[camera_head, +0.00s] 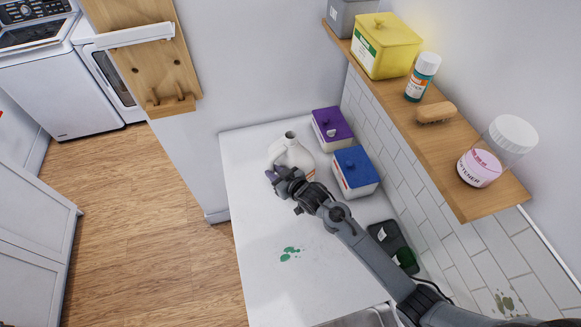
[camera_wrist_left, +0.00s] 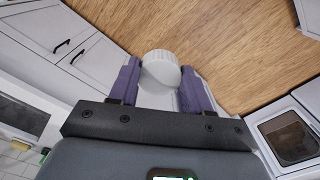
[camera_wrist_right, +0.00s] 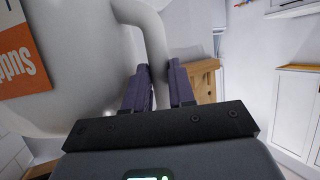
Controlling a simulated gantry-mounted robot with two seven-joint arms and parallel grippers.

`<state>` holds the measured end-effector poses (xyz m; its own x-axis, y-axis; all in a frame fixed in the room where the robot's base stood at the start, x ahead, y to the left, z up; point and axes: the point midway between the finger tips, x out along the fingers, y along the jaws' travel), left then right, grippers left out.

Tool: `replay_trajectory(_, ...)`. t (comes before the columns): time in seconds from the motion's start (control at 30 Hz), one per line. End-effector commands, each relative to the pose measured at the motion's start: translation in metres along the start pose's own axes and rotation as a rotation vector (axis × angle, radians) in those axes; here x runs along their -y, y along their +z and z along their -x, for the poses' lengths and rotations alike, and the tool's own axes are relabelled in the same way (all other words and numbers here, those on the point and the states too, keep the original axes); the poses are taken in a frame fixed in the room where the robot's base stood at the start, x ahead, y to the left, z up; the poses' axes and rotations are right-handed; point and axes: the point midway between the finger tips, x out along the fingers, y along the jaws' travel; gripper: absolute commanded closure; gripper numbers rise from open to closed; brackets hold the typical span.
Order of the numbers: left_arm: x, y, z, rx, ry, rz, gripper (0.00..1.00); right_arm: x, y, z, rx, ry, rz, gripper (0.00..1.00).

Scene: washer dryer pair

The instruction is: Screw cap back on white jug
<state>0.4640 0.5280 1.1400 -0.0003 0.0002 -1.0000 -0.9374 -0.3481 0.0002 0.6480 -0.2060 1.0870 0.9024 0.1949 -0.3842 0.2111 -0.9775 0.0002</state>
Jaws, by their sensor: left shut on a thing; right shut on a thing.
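The white jug (camera_head: 296,154) stands upright on the white counter with its neck open and no cap on it. My right gripper (camera_head: 280,178) is at the jug's near side. In the right wrist view its purple fingers (camera_wrist_right: 158,88) are shut around the jug's handle (camera_wrist_right: 157,40), and the orange label is at the left. In the left wrist view my left gripper (camera_wrist_left: 161,84) is shut on a white ribbed round cap (camera_wrist_left: 160,67), held over the wooden floor. The left gripper is outside the head view.
A purple box (camera_head: 332,128) and a blue-lidded box (camera_head: 355,172) stand close to the jug on the right. A green spill (camera_head: 290,254) marks the counter (camera_head: 250,225). A wall shelf (camera_head: 440,150) with containers is at the right. The counter's left front is clear.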

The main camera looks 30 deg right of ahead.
Motion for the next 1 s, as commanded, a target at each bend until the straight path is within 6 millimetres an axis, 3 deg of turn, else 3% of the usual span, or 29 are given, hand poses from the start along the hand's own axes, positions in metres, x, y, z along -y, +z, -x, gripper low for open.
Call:
replay_trajectory(0.63, 0.0, 0.0, -0.001, 0.0, 0.0, 0.0, 0.8, 0.0, -0.01, 0.003, -0.008, 0.0, 0.002, 1.0)
replay_trajectory(1.0, 0.0, 0.0, -0.006, 0.0, 0.0, 0.0, 0.8, 0.0, -0.035, 0.013, -0.009, 0.0, 0.002, 1.0)
